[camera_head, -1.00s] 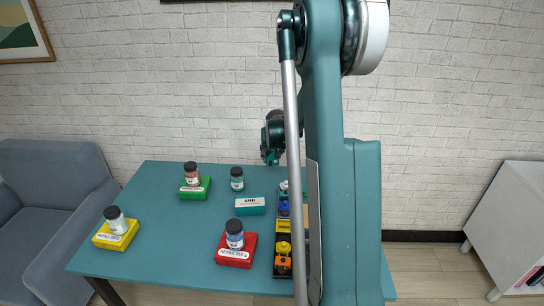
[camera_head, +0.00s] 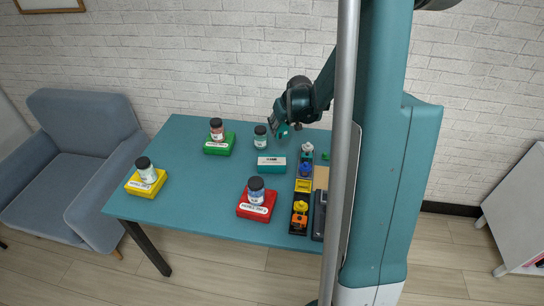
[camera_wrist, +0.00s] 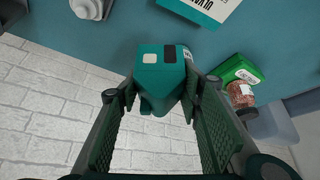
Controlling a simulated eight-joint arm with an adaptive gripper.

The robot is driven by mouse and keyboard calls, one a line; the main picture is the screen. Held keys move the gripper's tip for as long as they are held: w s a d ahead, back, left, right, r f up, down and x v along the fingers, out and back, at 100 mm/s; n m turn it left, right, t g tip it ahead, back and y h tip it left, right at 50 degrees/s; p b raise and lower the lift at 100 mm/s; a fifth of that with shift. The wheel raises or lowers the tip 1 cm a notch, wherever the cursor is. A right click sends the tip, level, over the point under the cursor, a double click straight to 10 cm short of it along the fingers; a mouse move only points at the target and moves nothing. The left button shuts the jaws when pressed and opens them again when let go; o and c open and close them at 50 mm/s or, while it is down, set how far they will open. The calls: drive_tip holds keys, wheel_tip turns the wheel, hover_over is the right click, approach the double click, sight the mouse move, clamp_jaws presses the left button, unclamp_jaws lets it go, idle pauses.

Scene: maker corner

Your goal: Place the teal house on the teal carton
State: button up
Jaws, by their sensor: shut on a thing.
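The teal house (camera_wrist: 160,72) is in my gripper in the wrist view, a small teal block with a white square and a dark square on its face. My gripper (camera_wrist: 158,90) is shut on it, one finger on each side. In the head view my gripper (camera_head: 285,127) is above the far side of the table, with the house (camera_head: 282,131) small at its tip. The teal carton (camera_head: 271,169) lies on the table nearer the camera, below the gripper in the picture, apart from the house. Its white-labelled top also shows in the wrist view (camera_wrist: 212,8).
A teal-labelled jar (camera_head: 260,142) stands behind the carton. A green box (camera_head: 218,149), a yellow box (camera_head: 146,188) and a red box (camera_head: 256,212) each bear a jar. A dark tray (camera_head: 298,228) with several small coloured pieces lies right of the carton.

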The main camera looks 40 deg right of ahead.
drive_tip(key=s+a+r+n+y+p, duration=0.1)
drive_tip(key=s+a+r+n, duration=0.1)
drive_tip(key=a, duration=0.5)
drive_tip(key=shift+s, duration=0.9)
approach(268, 156)
drive_tip(key=shift+w+d+r, duration=0.1)
drive_tip(key=shift+w, duration=0.4)
drive_tip(key=shift+w+d+r, duration=0.1)
drive_tip(key=shift+w+r, duration=0.05)
drive_tip(key=shift+w, duration=0.35)
drive_tip(key=shift+b, duration=0.3)
drive_tip(key=shift+f+b, duration=0.35)
drive_tip(key=shift+f, duration=1.7)
drive_tip(key=shift+f, duration=0.2)
drive_tip(key=o, duration=0.9)
